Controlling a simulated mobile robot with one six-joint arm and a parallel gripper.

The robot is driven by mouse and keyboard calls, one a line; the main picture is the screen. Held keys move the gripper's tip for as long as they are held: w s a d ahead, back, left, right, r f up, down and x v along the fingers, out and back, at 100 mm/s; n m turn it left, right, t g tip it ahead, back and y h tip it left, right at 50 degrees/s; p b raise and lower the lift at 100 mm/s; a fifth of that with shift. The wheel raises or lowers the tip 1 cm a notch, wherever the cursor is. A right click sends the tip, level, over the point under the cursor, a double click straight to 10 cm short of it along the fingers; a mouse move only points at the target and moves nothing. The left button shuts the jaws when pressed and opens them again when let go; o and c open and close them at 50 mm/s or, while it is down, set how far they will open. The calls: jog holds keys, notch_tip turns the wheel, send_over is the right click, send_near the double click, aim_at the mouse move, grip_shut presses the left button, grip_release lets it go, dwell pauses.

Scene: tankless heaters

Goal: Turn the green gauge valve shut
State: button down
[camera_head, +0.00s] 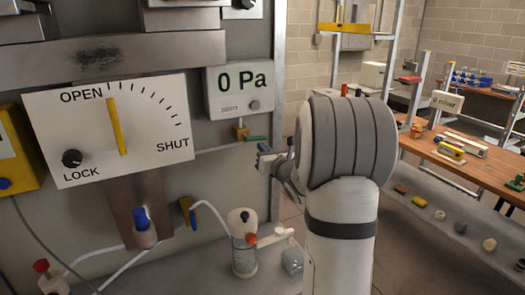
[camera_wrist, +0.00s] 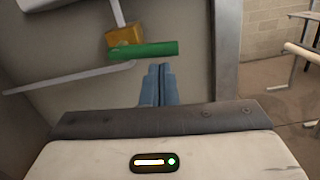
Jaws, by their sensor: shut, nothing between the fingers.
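The green valve handle (camera_head: 257,138) sticks out to the right from a small brass valve body (camera_head: 240,130), below the white gauge box (camera_head: 238,92) reading "0 Pa". In the wrist view the green handle (camera_wrist: 145,50) lies nearly level, with the brass body (camera_wrist: 124,36) at its left end. My gripper (camera_wrist: 158,68) is shut and empty, its blue fingers side by side just below the handle's right part. Whether the fingertips touch the handle I cannot tell. In the head view my gripper (camera_head: 264,148) is small beside the handle and partly hidden by my arm.
A thin pipe (camera_wrist: 70,78) runs along the panel left of the valve. A large OPEN/SHUT dial plate (camera_head: 110,130) stands at the left. Below are a bottle (camera_head: 243,245) and tubing. A metal upright (camera_head: 278,60) edges the panel; a wooden workbench (camera_head: 480,165) is at the right.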

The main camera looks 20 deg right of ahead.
jog(key=shift+b, duration=0.55)
jog(key=shift+w+d+r+n+b, duration=0.1)
jog(key=shift+r+n+b, duration=0.3)
jog(key=shift+r+n, duration=0.25)
